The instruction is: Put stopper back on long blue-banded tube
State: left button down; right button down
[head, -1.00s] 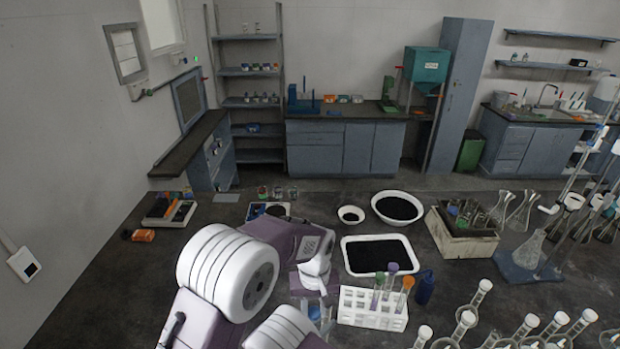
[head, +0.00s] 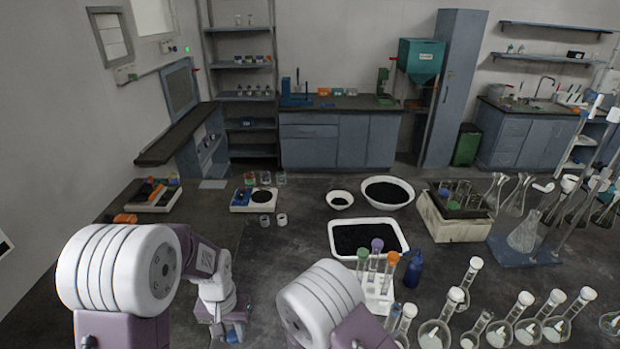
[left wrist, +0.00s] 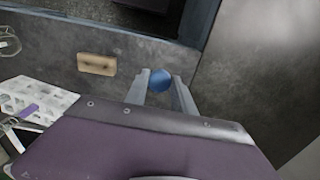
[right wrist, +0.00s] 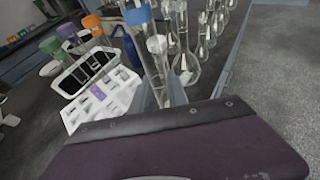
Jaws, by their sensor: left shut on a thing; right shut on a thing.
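My left gripper (left wrist: 160,88) is shut on a round blue stopper (left wrist: 160,80), held between its fingertips. In the head view my left gripper (head: 228,332) is low, left of centre, with a small blue patch at its tip. My right gripper (right wrist: 165,98) is shut on a long clear tube (right wrist: 152,70) with a blue band (right wrist: 137,15) near its top. The tube stands slightly tilted in the right wrist view, and no stopper shows on it. In the head view my right arm hides its gripper and the tube. The stopper and tube are apart.
A white rack (head: 378,305) with green-, purple- and orange-topped tubes stands behind my right arm. A blue bottle (head: 413,268) is beside it. Several stoppered flasks (head: 437,333) crowd the right front. A black-filled tray (head: 368,238) lies behind the rack. The bench at left centre is mostly clear.

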pick_arm(q)
jog(key=shift+w+a, duration=0.1)
jog(key=shift+a, duration=0.05)
pick_arm(e)
jog(key=shift+a, duration=0.2)
jog(key=shift+a+r, duration=0.1)
jog(key=shift+r, duration=0.1)
jog(key=s+a+r+n+t+y, duration=0.1)
jog(key=a+r+n+t+y, duration=0.2)
jog(key=a+r, duration=0.6)
jog(key=shift+s+a+r+n+t+y, duration=0.35)
jog(key=shift+a+n+y, duration=0.2)
jog(key=shift+n, duration=0.25)
